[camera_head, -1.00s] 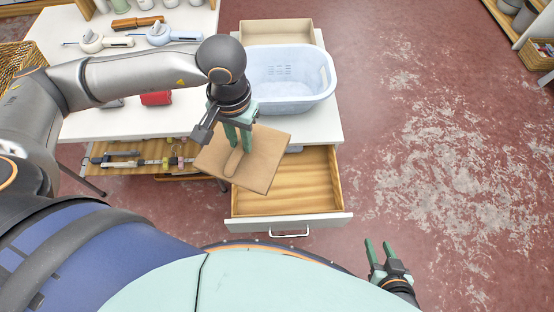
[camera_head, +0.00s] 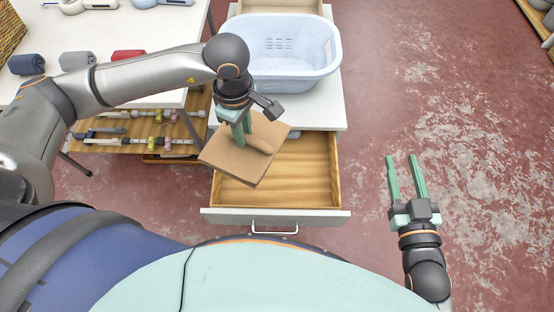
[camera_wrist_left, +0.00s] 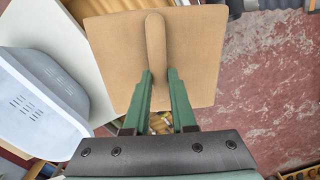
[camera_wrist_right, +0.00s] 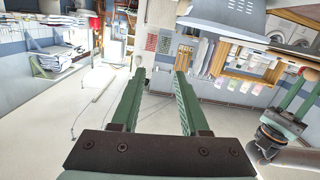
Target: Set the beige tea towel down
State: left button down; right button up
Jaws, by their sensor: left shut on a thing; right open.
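The beige tea towel (camera_head: 232,163) is a flat, stiff-looking square with a raised ridge across its middle. My left gripper (camera_head: 243,138) is shut on this ridge, and the towel hangs tilted over the left part of the open drawer (camera_head: 310,170). In the left wrist view the ridge of the towel (camera_wrist_left: 110,45) runs between the fingertips (camera_wrist_left: 160,74). My right gripper (camera_head: 401,158) is open and empty, right of the drawer above the floor. The right wrist view shows its fingers apart with nothing between them (camera_wrist_right: 160,72).
A pale blue laundry basket (camera_head: 300,62) stands on the white top behind the drawer. A white table (camera_head: 140,30) at the left bears rolled cloths, a red one (camera_head: 127,54) among them. A low wooden shelf (camera_head: 140,148) is under it. The floor at the right is clear.

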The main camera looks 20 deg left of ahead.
jog(key=s+a+r+n+t+y+b, duration=0.3)
jog(key=s+r+n+t+y+b, duration=0.55)
jog(key=b, duration=0.85)
pick_arm(q)
jog(key=w+d+f+n, duration=0.1)
jog(key=f+n, duration=0.6)
jog(key=f, duration=0.2)
jog(key=w+d+f+n+b, duration=0.1)
jog(key=f+n, duration=0.7)
jog(key=f, duration=0.1)
jog(key=w+d+f+n+b, duration=0.1)
jog(key=f+n, duration=0.7)
jog(key=f, duration=0.2)
jog(key=shift+w+f, duration=0.1)
jog(key=shift+w, duration=0.2)
jog(key=shift+f+b, duration=0.95)
jog(key=shift+f, duration=1.15)
pick_arm(e)
jog(key=shift+w+a+f+m+g+y, duration=0.1)
jog(key=shift+w+f+g+y, duration=0.25)
jog(key=shift+f+g, duration=0.2)
jog(key=shift+w+a+f+m+g+y, duration=0.15)
jog(key=shift+w+f+g+y, duration=0.2)
jog(key=shift+f, duration=0.2)
jog(key=shift+w+d+f+m+g+y, duration=0.1)
jog(key=shift+w+f+g+y, duration=0.2)
jog(key=shift+f+g, duration=0.25)
